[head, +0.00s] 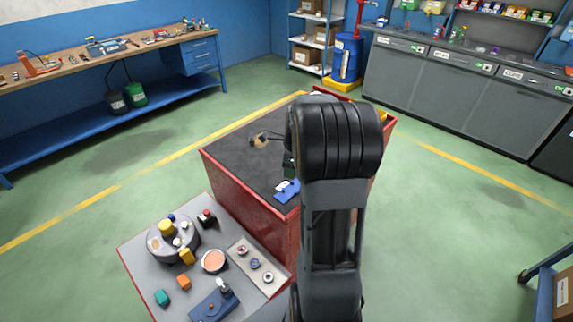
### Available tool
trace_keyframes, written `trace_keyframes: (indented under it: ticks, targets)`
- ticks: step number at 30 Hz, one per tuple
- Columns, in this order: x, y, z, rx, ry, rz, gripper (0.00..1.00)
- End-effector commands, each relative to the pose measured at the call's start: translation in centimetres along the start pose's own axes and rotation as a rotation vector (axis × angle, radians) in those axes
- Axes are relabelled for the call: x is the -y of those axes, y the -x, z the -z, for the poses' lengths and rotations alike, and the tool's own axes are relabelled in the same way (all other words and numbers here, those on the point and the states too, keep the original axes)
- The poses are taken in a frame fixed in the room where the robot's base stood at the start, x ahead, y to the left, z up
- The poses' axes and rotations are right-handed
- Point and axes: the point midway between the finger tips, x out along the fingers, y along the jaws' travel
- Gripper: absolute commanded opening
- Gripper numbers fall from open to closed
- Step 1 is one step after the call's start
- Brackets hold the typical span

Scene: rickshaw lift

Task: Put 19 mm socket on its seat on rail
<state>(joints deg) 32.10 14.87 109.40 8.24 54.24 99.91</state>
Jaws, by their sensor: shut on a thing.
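My arm rises through the middle of the head view, and its large black joint covers part of the red cart. My gripper is hidden behind the arm, so what it holds does not show. I cannot make out the 19 mm socket. A pale plate (244,258) with several small ring-like parts in a row lies on the grey-topped low bench. I cannot tell whether this plate is the rail. A small blue item (288,192) with a white part lies at the near edge of the cart top, just left of my arm.
The red cart (235,177) has a dark top with a tan and black item (260,140) on it. The grey bench (140,255) holds a round stand (160,250), a copper-coloured disc (214,260) and a blue fixture (208,310). Green floor is open on both sides.

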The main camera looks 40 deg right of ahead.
Motion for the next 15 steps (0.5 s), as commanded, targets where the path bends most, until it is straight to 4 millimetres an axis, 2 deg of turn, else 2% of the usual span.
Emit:
trace_keyframes:
  ticks: [15]
  targets:
    - [0.0, -3.6, 0.4, 0.000, 0.001, 0.000, 0.14]
